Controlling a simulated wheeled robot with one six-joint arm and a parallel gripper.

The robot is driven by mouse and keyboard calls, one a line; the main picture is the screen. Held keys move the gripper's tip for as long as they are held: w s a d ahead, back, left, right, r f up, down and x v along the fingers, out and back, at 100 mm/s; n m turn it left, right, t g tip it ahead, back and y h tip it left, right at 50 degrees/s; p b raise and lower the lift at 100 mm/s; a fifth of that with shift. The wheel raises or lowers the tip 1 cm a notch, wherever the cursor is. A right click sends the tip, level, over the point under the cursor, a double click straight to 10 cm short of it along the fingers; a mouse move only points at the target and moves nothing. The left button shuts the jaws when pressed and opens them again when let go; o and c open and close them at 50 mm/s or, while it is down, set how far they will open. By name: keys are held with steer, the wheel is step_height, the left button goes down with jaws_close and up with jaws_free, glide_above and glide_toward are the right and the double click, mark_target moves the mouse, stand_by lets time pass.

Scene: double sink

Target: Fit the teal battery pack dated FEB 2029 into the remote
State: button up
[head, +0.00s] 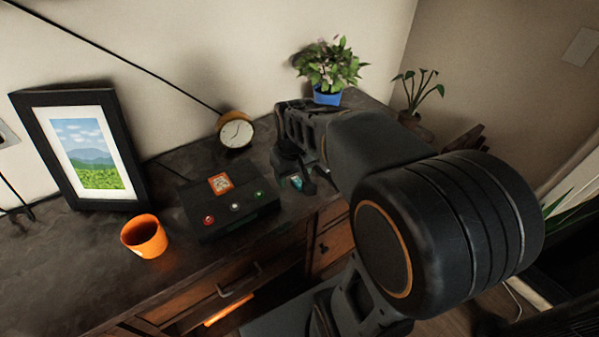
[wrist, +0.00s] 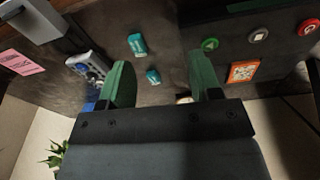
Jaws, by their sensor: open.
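Two teal battery packs lie apart on the dark countertop in the wrist view, one (wrist: 137,44) farther from my gripper and one (wrist: 153,76) nearer. Their printed dates are too small to read. A teal piece (head: 296,183) shows below my gripper in the head view; I cannot tell which pack it is. A grey and blue object that looks like the remote (wrist: 88,66) lies left of the packs, partly behind the left finger. My gripper (wrist: 160,62) is open and empty, pointing down above the counter, with the nearer pack showing between its green fingers.
A black box (head: 228,208) with red, white and green buttons stands left of my gripper. An orange mug (head: 144,236), a picture frame (head: 83,148), a clock (head: 236,132) and a plant in a blue pot (head: 328,93) stand around. A pink note (wrist: 22,62) lies at left.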

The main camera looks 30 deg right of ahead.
steer(key=w+d+r+g+p, duration=0.1)
steer(key=w+d+p, duration=0.2)
steer(key=w+d, duration=0.25)
steer(key=b, duration=0.1)
glide_above(300, 185)
step_height(300, 185, down, 7)
steer(key=shift+w+f, duration=0.1)
steer(key=shift+f, duration=0.1)
steer(key=shift+f+b, duration=0.35)
steer(key=shift+f, duration=2.7)
steer(key=c, duration=1)
